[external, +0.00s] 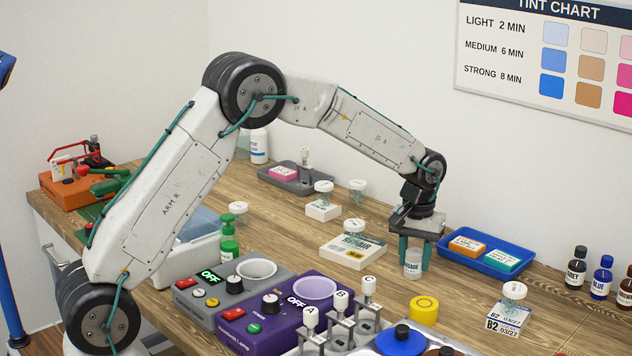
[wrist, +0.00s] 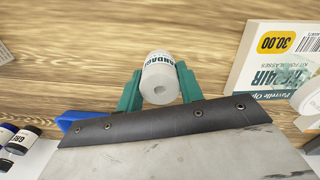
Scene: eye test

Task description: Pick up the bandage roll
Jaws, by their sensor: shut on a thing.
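The bandage roll (external: 412,268) is a small white cylinder with dark lettering, upright in the external view. My gripper (external: 414,258) points down over the wooden table, with its green fingers on either side of the roll. In the wrist view, the bandage roll (wrist: 161,82) sits between both fingers of my gripper (wrist: 159,76), which are shut on it. Its round end with a small central hole faces the camera. The roll's base is at or very near the table; I cannot tell whether it touches.
A blue tray (external: 527,266) with small boxes stands close to the right. A repair kit box (external: 353,251) lies to the left, and a yellow roll (external: 424,310) in front. Bottles (external: 577,268) stand far right. A purple machine (external: 262,319) is front left.

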